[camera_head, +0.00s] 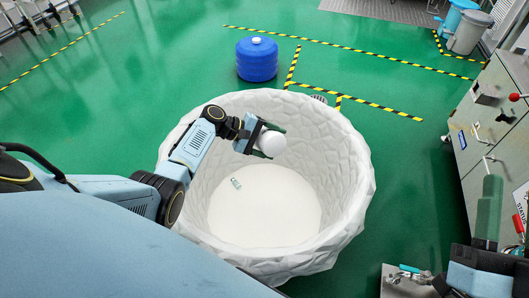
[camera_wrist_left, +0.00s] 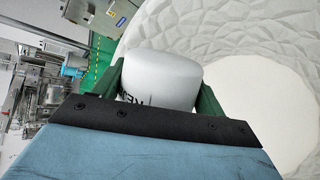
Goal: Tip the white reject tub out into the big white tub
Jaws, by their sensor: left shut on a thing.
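The white reject tub (camera_head: 272,143) is held in my left gripper (camera_head: 266,143), over the inside of the big white tub (camera_head: 350,165). In the left wrist view the reject tub (camera_wrist_left: 163,78) sits between two green fingers, with part of some dark lettering showing low on its side. It looks tilted; its mouth and contents are hidden.
A blue drum (camera_head: 257,59) stands behind the big tub. A grey machine panel (camera_head: 485,125) with handles is at the right. A small surface (camera_head: 395,290) with metal and teal parts is at the lower right. Green floor with striped tape is open beyond.

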